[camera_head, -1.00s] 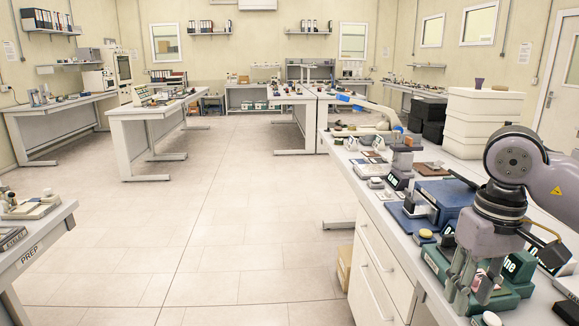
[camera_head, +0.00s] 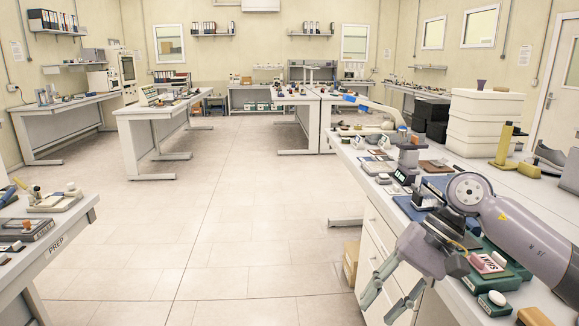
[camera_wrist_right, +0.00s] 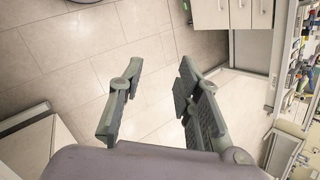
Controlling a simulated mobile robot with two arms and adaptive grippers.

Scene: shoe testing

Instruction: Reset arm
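My right gripper (camera_head: 388,296) hangs over the front edge of the right-hand bench, above the floor beside the drawers. Its two grey-green fingers are spread apart. In the right wrist view the fingers (camera_wrist_right: 155,105) are open with only floor tiles between them, and nothing is held. My left gripper does not show in the head view.
The right-hand bench (camera_head: 345,172) carries dark green boxes (camera_head: 508,268), a pink piece (camera_head: 486,263), a blue box and stacked white bins (camera_head: 485,122). A cardboard box (camera_head: 351,257) stands on the floor by the drawers. A PREP bench (camera_head: 55,246) is at left. The middle floor is clear.

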